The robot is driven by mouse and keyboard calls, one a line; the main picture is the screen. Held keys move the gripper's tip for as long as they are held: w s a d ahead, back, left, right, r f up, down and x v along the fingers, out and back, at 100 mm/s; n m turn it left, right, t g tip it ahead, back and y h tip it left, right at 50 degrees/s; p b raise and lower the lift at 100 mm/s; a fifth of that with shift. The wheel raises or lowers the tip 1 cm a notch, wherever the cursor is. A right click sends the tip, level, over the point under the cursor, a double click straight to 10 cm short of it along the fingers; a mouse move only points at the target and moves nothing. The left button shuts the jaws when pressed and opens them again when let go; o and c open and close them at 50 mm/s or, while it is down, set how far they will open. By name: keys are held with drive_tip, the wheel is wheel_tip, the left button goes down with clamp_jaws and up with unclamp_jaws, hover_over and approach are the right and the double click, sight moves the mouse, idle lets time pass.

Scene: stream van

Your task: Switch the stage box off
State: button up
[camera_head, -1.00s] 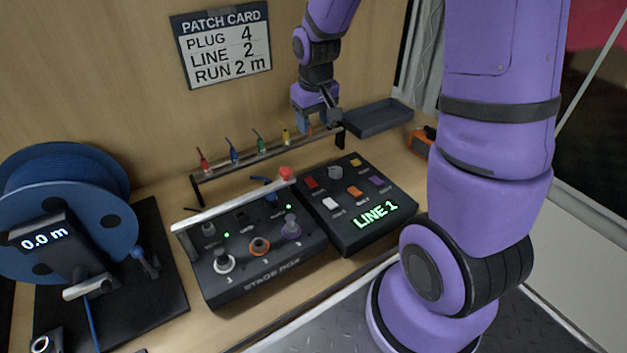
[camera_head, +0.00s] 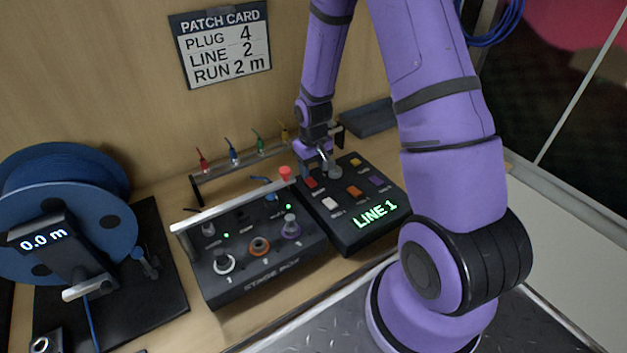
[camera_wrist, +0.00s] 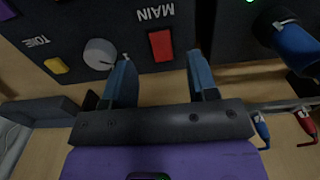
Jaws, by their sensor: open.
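The dark stage box (camera_head: 225,288) stands on the bench with a pale bar along its back, green lights lit and several sockets on top. A red round knob (camera_head: 285,173) shows at its back right corner. To its right is a control box (camera_head: 345,238) with a lit LINE 1 display. That box carries a red button (camera_wrist: 161,46) marked MAIN, also seen in the head view (camera_head: 310,183), and a grey knob (camera_wrist: 99,53). My gripper (camera_wrist: 161,68) is open and empty, over the control box's back edge, its fingertips either side of the red button's near end.
A rack (camera_head: 205,181) with several coloured plugs stands behind the stage box. A blue cylindrical part (camera_wrist: 295,45) is close to the right finger in the wrist view. A cable reel (camera_head: 60,190) reading 0.0 m stands left; a dark tray (camera_head: 368,118) is at back right.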

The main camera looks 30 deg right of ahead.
sight(313, 185)
drive_tip(key=shift+f, duration=2.55)
